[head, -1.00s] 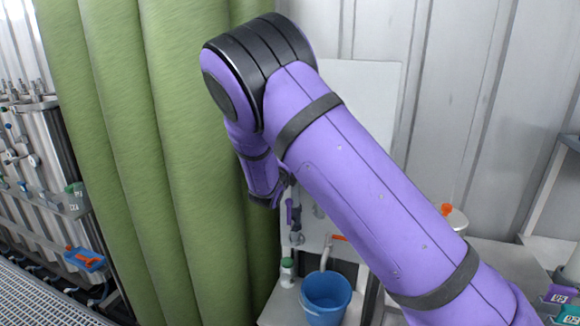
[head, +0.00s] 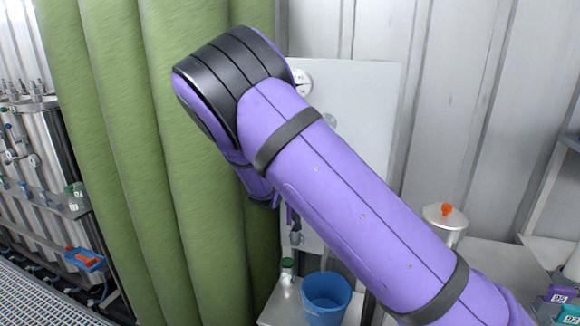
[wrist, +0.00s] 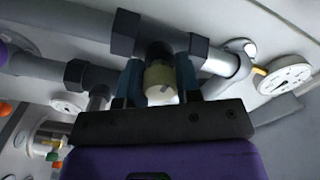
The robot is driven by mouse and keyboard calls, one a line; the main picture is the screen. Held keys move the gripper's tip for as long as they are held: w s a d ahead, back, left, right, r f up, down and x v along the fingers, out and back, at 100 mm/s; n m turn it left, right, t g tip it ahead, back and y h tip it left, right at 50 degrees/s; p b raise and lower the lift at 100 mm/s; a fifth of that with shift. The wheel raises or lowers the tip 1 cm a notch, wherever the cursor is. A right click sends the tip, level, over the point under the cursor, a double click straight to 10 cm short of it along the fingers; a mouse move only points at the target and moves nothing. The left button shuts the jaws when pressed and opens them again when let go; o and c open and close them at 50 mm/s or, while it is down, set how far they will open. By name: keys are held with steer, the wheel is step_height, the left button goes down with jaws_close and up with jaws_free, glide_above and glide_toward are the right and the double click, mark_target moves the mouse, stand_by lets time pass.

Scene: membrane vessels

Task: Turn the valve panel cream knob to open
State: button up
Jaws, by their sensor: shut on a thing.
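The cream knob (wrist: 160,80) shows in the wrist view on a dark stem below a grey pipe tee. My gripper (wrist: 158,88) has one finger on each side of the knob and is shut on it. The valve panel (head: 350,110) is the pale board behind my arm in the head view. In the head view my arm hides the knob and my fingers. I cannot tell the knob's open or closed mark.
In the wrist view grey pipes run around the knob, with a round gauge (wrist: 285,79) at the right. In the head view a blue bucket (head: 326,297) and a green-capped bottle (head: 287,270) stand below the panel. A green curtain (head: 150,180) hangs at the left.

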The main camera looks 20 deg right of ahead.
steer(key=shift+f+n, duration=0.1)
steer(key=shift+n, duration=0.4)
steer(key=o, duration=0.9)
steer(key=shift+s+a, duration=0.1)
steer(key=v, duration=1)
steer(key=shift+s+a, duration=0.2)
steer(key=shift+s, duration=0.05)
steer(key=shift+d, duration=0.1)
